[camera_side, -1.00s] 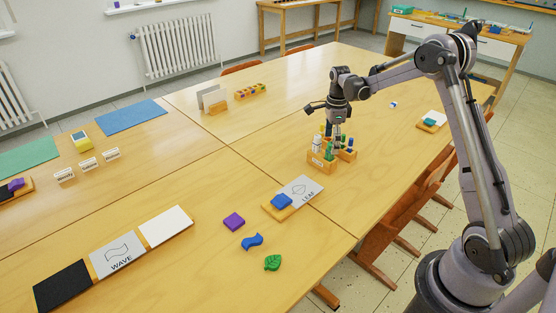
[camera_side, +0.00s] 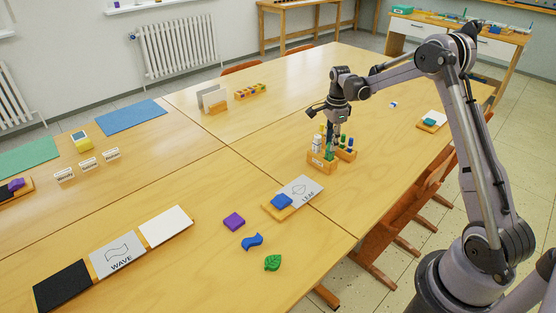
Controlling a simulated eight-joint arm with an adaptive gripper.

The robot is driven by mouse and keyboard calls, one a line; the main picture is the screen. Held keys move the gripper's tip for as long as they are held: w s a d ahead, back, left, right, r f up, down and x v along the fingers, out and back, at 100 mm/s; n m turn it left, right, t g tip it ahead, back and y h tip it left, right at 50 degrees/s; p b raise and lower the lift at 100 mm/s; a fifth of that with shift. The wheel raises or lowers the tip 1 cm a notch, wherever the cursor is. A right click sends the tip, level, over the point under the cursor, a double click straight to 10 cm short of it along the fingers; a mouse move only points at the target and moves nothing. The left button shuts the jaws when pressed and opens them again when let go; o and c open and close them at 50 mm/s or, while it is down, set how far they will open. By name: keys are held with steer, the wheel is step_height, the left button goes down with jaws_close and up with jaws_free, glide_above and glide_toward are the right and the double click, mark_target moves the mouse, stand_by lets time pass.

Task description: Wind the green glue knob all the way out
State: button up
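A wooden holder (camera_side: 321,166) stands on the near right table with small upright tubes in it, among them a white glue stick (camera_side: 317,145). A green part (camera_side: 329,155) shows at the holder, below my gripper; I cannot tell for sure that it is the glue knob. My gripper (camera_side: 331,140) points down right above the holder, its fingers among the tube tops. The fingers are too small and overlapped to tell whether they are open or shut, or touching the green part.
A second wooden block (camera_side: 346,154) with green- and blue-topped pieces stands close on the right. In front lie a LEAF card (camera_side: 300,189), a blue block (camera_side: 282,201), a purple block (camera_side: 234,222), a blue wave (camera_side: 252,242) and a green leaf (camera_side: 272,263). The table left of the holder is clear.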

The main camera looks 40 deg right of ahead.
stand_by(0.5)
steer(key=m, duration=0.5)
steer(key=shift+m, duration=0.4)
steer(key=m, duration=0.5)
steer(key=shift+m, duration=0.3)
steer(key=o, duration=1.5)
steer(key=shift+o, duration=0.2)
